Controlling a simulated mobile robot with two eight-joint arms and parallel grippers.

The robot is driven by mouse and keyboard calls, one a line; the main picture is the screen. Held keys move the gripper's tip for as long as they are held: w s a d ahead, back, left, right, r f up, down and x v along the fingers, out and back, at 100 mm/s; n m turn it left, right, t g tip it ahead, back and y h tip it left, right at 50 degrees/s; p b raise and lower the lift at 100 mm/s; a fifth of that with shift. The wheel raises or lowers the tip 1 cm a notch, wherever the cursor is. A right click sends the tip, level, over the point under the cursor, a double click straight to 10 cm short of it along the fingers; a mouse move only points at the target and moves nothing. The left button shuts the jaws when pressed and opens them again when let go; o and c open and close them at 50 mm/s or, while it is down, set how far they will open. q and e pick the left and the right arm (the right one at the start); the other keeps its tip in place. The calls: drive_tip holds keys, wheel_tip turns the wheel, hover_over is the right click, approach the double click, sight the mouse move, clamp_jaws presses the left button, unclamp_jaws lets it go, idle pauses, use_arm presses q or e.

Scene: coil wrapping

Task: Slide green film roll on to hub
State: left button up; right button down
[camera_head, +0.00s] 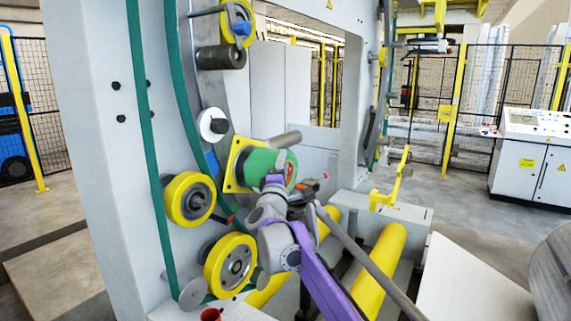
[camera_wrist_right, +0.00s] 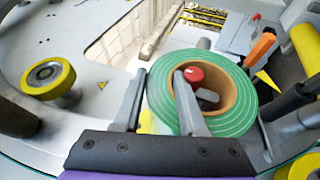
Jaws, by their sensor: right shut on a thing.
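The green film roll (camera_head: 262,163) is in front of the yellow square plate (camera_head: 232,180) on the machine's face. My right gripper (camera_wrist_right: 160,76) is shut on the roll's wall, one finger inside the brown core and one outside. The green roll (camera_wrist_right: 235,99) fills the middle of the right wrist view. A red-tipped hub (camera_wrist_right: 193,74) shows through the core's opening. How far the roll sits over the hub, I cannot tell. The right gripper's fingers are hidden in the head view. My left gripper is not in view.
Yellow-rimmed rollers (camera_head: 190,199) (camera_head: 230,266) sit left of and below the roll. A white disc (camera_head: 213,125) and a grey cylinder (camera_head: 284,140) are close by. Long yellow rollers (camera_head: 379,262) lie below right. An orange part (camera_wrist_right: 259,48) stands right of the roll.

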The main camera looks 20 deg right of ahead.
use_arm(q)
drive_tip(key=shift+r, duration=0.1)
use_arm(e)
drive_tip(key=shift+w+a, duration=0.25)
drive_tip(key=shift+a, duration=0.05)
drive_tip(key=shift+c, duration=1.9)
unclamp_jaws()
drive_tip(key=shift+f, duration=0.2)
drive_tip(key=shift+s+a+f, duration=0.15)
drive_tip(key=shift+s, duration=0.05)
use_arm(q)
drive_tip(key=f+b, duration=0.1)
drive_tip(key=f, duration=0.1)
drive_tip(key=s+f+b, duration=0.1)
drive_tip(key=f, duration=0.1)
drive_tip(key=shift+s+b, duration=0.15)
drive_tip(key=shift+b, duration=0.2)
use_arm(e)
drive_tip(key=r+v, duration=0.1)
drive_tip(key=v, duration=0.9)
drive_tip(key=shift+s, duration=0.3)
